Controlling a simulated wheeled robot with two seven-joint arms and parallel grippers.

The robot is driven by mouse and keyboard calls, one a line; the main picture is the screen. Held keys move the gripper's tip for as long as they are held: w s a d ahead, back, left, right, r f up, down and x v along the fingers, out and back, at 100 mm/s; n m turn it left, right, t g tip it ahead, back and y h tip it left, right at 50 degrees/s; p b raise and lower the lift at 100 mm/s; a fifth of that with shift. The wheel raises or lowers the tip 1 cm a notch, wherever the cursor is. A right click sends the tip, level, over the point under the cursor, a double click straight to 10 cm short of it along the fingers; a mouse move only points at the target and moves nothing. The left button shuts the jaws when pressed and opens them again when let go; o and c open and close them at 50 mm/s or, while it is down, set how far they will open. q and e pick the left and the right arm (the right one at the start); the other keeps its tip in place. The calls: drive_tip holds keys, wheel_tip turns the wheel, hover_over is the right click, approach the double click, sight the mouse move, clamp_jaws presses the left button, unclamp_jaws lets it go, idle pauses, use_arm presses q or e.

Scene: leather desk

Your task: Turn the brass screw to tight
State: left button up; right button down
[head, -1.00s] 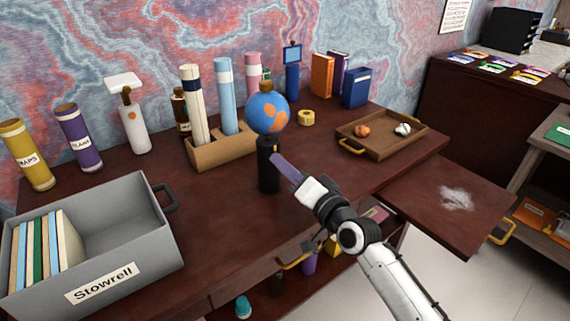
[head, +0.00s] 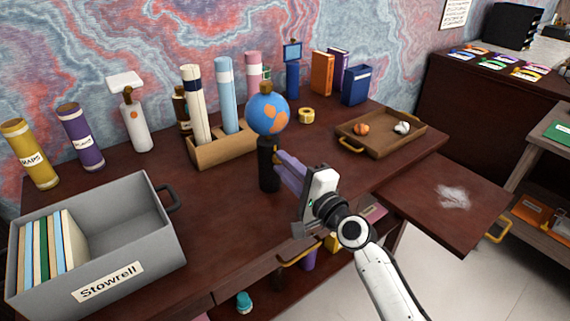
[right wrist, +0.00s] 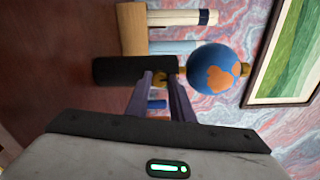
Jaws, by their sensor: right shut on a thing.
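A blue globe with orange patches (head: 267,114) stands upright on a black post (head: 268,178) on the desk. In the right wrist view the globe (right wrist: 217,69) and the post (right wrist: 112,71) appear lying sideways. The brass screw (right wrist: 160,77) sits on the side of the post, near its top. My right gripper (head: 279,159) reaches it from the right front. Its purple-grey fingers (right wrist: 160,79) are on either side of the screw, shut on it. In the head view the fingers mostly hide the screw. My left gripper is not in view.
A wooden holder with rolled tubes (head: 222,148) stands behind the globe. A brown tray (head: 380,149) with small items lies to the right, and a tape roll (head: 306,115) near it. A grey bin (head: 150,245) stands front left. The desk's middle is clear.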

drive_tip(key=shift+m, duration=0.6)
drive_tip(key=c, duration=1.5)
unclamp_jaws()
drive_tip(key=shift+c, duration=0.2)
drive_tip(key=p+v, duration=0.1)
drive_tip(key=v, duration=0.9)
drive_tip(key=shift+s, duration=0.15)
